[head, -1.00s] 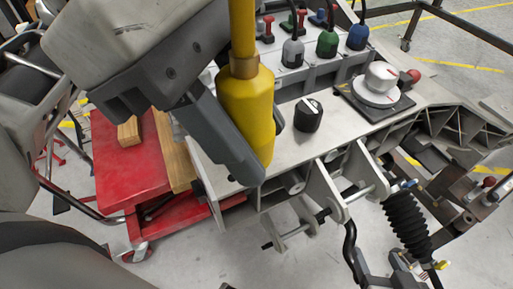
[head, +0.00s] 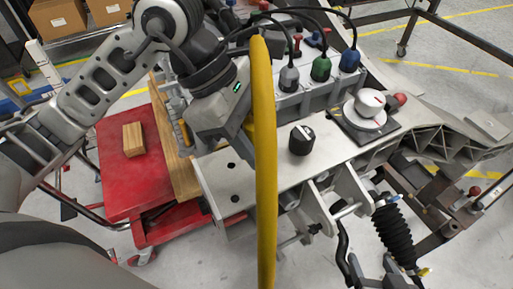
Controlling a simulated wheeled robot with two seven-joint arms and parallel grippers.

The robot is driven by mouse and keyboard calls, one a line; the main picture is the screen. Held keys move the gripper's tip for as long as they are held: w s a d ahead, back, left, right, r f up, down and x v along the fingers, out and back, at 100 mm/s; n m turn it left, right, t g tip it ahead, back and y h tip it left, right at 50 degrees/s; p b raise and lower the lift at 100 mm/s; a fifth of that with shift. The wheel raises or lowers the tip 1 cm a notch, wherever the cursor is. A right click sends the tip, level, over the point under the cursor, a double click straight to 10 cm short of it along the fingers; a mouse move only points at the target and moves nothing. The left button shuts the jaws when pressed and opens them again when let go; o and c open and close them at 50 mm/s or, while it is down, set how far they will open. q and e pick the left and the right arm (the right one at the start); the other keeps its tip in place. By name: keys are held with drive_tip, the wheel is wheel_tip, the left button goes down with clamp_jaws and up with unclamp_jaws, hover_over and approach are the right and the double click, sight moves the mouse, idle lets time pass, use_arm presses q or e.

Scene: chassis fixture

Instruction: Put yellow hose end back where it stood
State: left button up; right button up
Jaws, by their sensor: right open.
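The yellow hose (head: 264,190) runs as a thick upright arc through the middle of the head view, close to the camera. A small yellow patch (head: 249,126), likely its end, shows behind the arc beside my gripper; most of it is hidden. Two dark holes (head: 232,165) show in the plate left of the hose.
Grey (head: 289,78), green (head: 321,68) and blue (head: 349,60) plugs with black cables stand behind the plate. A black knob (head: 302,139) and a white round dial (head: 366,108) sit to the right. A red cart (head: 130,185) carries a wooden block (head: 134,139) at left.

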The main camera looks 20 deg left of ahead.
use_arm(q)
drive_tip(key=shift+w+f, duration=0.25)
drive_tip(key=f, duration=0.3)
drive_tip(key=shift+w+a+f, duration=0.2)
drive_tip(key=shift+w+f, duration=0.15)
drive_tip(key=shift+f, duration=0.15)
use_arm(e)
drive_tip(key=shift+r, duration=0.1)
use_arm(q)
drive_tip(key=shift+f, duration=0.3)
drive_tip(key=o, duration=0.9)
drive_tip(key=shift+o, duration=1.4)
drive_tip(key=shift+s+r, duration=0.1)
